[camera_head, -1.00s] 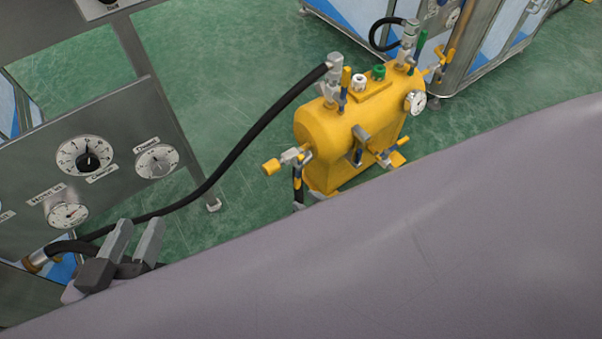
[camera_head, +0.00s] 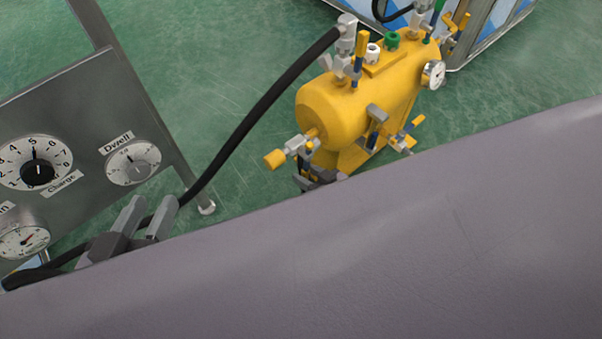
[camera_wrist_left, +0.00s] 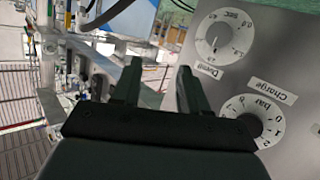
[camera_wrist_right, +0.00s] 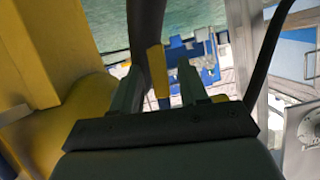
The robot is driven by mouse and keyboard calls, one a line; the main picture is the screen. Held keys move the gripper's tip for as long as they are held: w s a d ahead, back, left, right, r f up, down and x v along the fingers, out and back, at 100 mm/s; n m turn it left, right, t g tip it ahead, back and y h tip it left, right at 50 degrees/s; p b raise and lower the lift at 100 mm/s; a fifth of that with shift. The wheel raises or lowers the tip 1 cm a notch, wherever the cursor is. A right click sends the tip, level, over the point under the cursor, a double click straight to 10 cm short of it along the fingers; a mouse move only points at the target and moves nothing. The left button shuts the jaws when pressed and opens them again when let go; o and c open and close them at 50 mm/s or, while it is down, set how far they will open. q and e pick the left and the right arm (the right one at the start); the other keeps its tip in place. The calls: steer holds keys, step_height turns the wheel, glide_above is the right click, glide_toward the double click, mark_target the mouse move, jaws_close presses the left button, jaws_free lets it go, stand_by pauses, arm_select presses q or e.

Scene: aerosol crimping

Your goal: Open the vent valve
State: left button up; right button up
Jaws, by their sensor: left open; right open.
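The yellow tank (camera_head: 325,112) stands on the floor and carries several valves with yellow or blue handles. One yellow-knobbed valve (camera_head: 275,159) sticks out from its left end; I cannot tell which is the vent valve. My right gripper (camera_head: 320,178) shows as a small dark part just below that valve, mostly hidden by a large grey surface. In the right wrist view it is open (camera_wrist_right: 160,84), with a yellow handle end (camera_wrist_right: 154,62) seen between its fingers, contact unclear. My left gripper (camera_head: 150,208) is open and empty beside the dial panel.
The grey panel (camera_head: 85,110) with Charge and Dwell dials is at left. A black hose (camera_head: 265,105) runs from it to the tank's top fitting. A large grey surface (camera_head: 400,250) covers the lower head view.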

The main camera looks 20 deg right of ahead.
mark_target(307, 175)
steer(key=shift+b+x, duration=0.5)
steer(key=shift+x, duration=0.6)
arm_select(q)
steer(key=shift+s+a+r+m+t, duration=0.1)
steer(key=shift+s+a+m+t, duration=0.15)
steer(key=shift+a+t, duration=0.25)
arm_select(e)
steer(key=shift+w+a+f, duration=0.15)
steer(key=shift+w+f, duration=0.05)
steer(key=shift+w, duration=0.15)
jaws_close()
